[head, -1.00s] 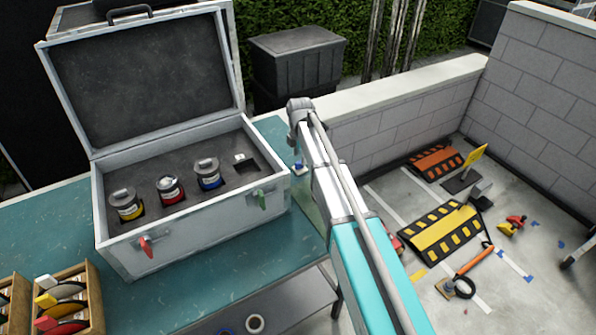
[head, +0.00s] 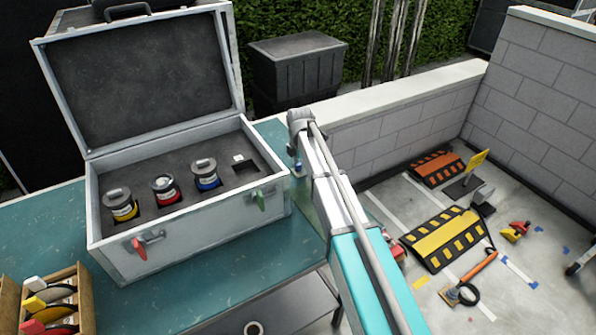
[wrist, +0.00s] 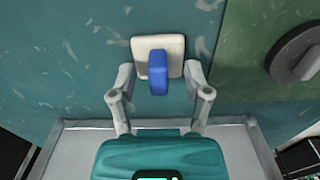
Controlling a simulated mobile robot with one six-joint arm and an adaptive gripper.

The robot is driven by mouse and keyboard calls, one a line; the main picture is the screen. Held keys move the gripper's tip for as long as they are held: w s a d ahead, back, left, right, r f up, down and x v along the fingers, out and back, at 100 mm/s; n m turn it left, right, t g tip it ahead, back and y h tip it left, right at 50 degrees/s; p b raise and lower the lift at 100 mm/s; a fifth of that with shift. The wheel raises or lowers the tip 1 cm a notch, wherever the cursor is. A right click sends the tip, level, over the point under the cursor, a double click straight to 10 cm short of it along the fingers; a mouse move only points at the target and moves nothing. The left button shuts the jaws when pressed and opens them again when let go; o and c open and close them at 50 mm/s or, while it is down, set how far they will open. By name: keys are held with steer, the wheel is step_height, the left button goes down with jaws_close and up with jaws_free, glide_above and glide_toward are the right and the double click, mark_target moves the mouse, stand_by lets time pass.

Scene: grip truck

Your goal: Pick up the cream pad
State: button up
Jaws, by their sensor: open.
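The cream pad (wrist: 143,58) is a square cream block with a blue handle (wrist: 158,74) on its face, lying on the teal table top in the wrist view. In the head view a small blue and white bit beside my arm may be the pad, but it is mostly hidden. My gripper (wrist: 159,76) is open, with one finger on each side of the pad's near part and the blue handle between them. Clear gaps show between the fingers and the handle. Whether the fingertips have reached the pad's height is hard to tell.
An open grey case (head: 190,230) with several tins stands left of my arm on the teal table (head: 40,225). A round dark grey object (wrist: 297,50) on a green surface is right of my gripper. A wooden rack (head: 84,290) stands at the lower left.

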jaws_close()
steer(key=shift+r, duration=0.15)
stand_by(0.4)
step_height(320, 180, up, 3)
steer(key=p, duration=0.3)
steer(key=s+d+r+p, duration=0.2)
steer(key=s+r+p, duration=0.3)
steer(key=s, duration=0.1)
steer(key=s+d+r+p, duration=0.2)
steer(key=s+r+p, duration=0.2)
steer(key=s, duration=0.3)
steer(key=shift+d+r+p, duration=0.35)
steer(key=shift+p, duration=0.15)
steer(key=shift+s, duration=0.1)
